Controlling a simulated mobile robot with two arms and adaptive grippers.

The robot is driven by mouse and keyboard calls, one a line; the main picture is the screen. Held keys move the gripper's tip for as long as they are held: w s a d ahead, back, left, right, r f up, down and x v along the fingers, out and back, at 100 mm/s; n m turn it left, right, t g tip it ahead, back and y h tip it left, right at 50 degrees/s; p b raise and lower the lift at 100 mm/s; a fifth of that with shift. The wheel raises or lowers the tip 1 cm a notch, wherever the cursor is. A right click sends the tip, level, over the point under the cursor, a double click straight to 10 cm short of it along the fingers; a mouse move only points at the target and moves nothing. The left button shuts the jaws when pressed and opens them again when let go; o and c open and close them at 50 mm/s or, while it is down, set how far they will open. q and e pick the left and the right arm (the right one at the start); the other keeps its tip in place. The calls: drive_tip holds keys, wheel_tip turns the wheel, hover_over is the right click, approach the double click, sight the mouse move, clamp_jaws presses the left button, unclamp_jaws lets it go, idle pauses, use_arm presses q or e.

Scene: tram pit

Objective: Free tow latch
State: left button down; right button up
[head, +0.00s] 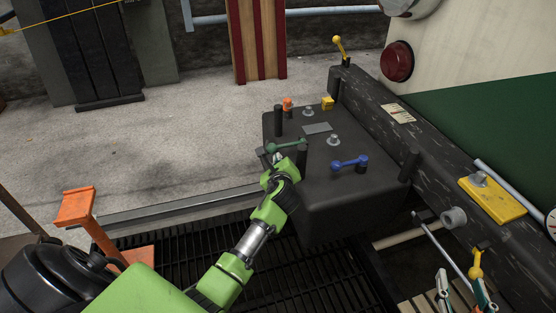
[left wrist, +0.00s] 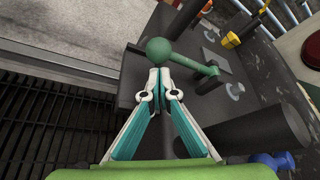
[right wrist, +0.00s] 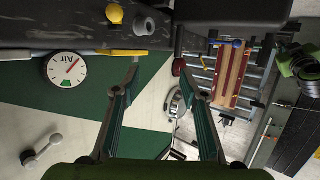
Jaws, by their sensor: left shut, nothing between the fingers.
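A dark box (head: 320,185) carries a green lever (head: 287,146), a blue lever (head: 350,163), an orange knob (head: 287,103) and a yellow block (head: 327,103). No part is marked as the tow latch, so I cannot tell which it is. My left gripper (head: 277,157) is shut and empty at the green lever's ball end. In the left wrist view the green ball (left wrist: 158,51) is just beyond the shut fingertips (left wrist: 158,78); contact is unclear. My right gripper (right wrist: 153,80) is open and empty, its fingers partly visible at the head view's lower right (head: 461,280).
A dark beam (head: 440,150) runs beside the box with a yellow-handled lever (head: 338,45), a yellow plate (head: 492,198) and a yellow-knobbed lever (head: 476,262) near my right gripper. An air gauge (right wrist: 66,68) shows in the right wrist view. Floor grating (head: 300,270) lies below.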

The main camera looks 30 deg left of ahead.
use_arm(q)
drive_tip(key=shift+b+x, duration=0.35)
drive_tip(key=shift+x, duration=0.8)
use_arm(e)
drive_tip(key=r+t, duration=0.2)
drive_tip(key=r, duration=0.1)
drive_tip(key=w+a+r, duration=0.1)
drive_tip(key=r, duration=0.1)
drive_tip(key=shift+w+r+t+y, duration=0.1)
drive_tip(key=shift+r+t+y, duration=0.05)
drive_tip(key=shift+t+y, duration=0.25)
